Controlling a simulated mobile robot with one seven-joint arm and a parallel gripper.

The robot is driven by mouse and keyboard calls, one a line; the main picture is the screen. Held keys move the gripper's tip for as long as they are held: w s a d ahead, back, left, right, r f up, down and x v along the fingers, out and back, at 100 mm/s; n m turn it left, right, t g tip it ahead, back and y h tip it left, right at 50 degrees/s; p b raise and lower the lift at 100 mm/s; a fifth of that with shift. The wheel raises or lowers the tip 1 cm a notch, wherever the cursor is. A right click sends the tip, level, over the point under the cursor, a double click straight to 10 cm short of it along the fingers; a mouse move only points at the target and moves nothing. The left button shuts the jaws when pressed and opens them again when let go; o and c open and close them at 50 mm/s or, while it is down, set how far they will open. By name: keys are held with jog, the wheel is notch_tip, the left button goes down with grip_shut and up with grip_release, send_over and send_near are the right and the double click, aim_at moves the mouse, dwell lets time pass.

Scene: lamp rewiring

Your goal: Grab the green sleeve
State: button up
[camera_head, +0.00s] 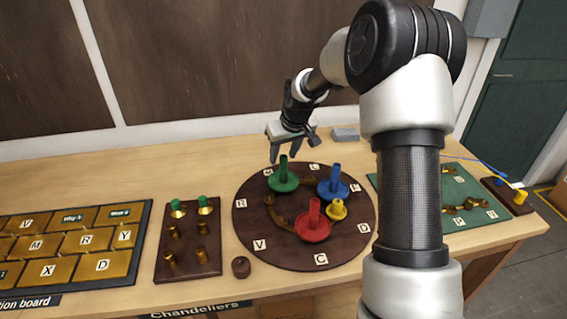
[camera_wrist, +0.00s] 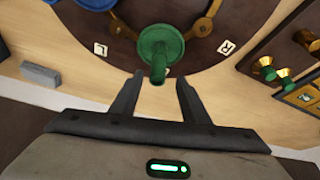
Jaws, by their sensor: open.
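The green sleeve (camera_head: 283,178) is an upright post on a round flanged base. It stands on the dark round board (camera_head: 257,242) at the board's far left part. In the wrist view the green sleeve (camera_wrist: 160,50) shows just beyond the fingertips, centred on the gap between them. My gripper (camera_head: 287,157) is open and empty, close above and behind the sleeve. In the wrist view my gripper (camera_wrist: 156,85) has its two fingers apart, with nothing between them that I can make out.
Blue (camera_head: 333,184), red (camera_head: 313,222) and yellow (camera_head: 337,209) pieces stand on the same board. A plate with green-topped brass pegs (camera_head: 189,262) lies left of it, beside a lettered board (camera_head: 112,265). A grey block (camera_head: 345,134) lies behind. My arm hides part of the right side.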

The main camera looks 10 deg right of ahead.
aim_at(284, 157)
jog(key=x, duration=0.4)
jog(key=shift+s+d, duration=0.1)
jog(key=shift+d, duration=0.2)
grip_shut()
